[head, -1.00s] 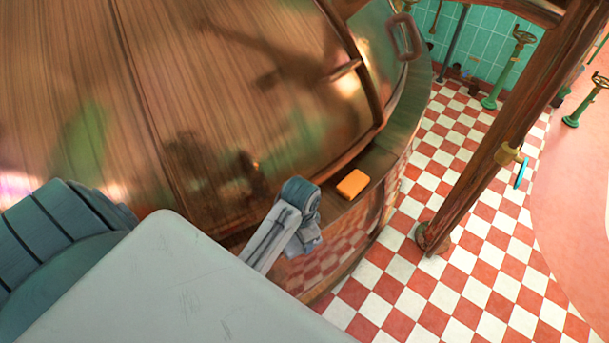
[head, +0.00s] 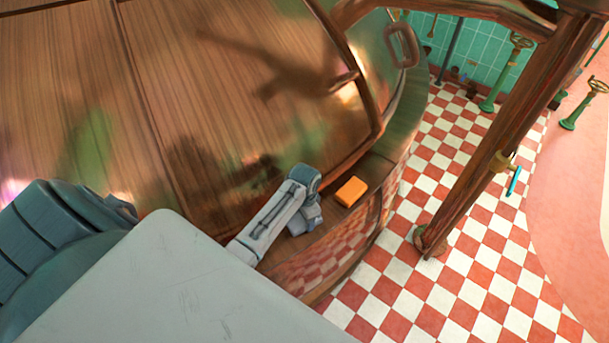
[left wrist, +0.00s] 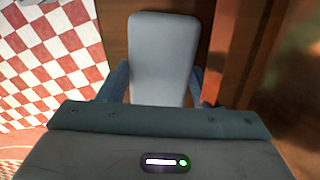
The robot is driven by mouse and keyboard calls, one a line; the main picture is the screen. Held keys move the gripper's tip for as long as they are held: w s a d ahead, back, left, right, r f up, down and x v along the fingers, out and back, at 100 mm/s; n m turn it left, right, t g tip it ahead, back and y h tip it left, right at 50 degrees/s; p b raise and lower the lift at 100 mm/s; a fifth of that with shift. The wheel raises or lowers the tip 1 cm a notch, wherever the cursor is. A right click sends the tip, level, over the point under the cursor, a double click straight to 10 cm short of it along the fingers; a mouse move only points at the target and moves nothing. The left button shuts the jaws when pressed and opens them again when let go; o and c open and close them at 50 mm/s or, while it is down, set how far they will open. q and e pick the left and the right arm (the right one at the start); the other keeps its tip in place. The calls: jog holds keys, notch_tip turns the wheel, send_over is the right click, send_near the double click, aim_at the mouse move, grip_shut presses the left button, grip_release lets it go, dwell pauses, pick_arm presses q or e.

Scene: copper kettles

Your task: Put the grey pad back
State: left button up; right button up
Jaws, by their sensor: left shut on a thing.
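The grey pad (left wrist: 164,58) is a flat, rounded slab in the left wrist view, pointing away from my wrist. My left gripper (left wrist: 156,84) is shut on it, with one blue-grey finger at each side. The brown copper ledge lies behind the pad; I cannot tell whether the two touch. In the head view my left gripper (head: 304,217) is over the kettle's ledge (head: 378,164), left of an orange block (head: 351,191). The pad cannot be told apart from the gripper there. My right gripper is not in view.
The big copper kettle (head: 230,90) fills the left and middle. A copper post (head: 480,150) stands on the red and white checked floor (head: 420,290) at right. Green valve stands (head: 497,90) are at the back. The ledge beyond the orange block is clear.

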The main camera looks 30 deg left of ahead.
pick_arm(q)
jog(key=o, duration=0.9)
jog(key=shift+r, duration=0.4)
notch_tip(320, 180, up, 11)
jog(key=shift+r+b, duration=0.15)
jog(key=shift+b, duration=0.9)
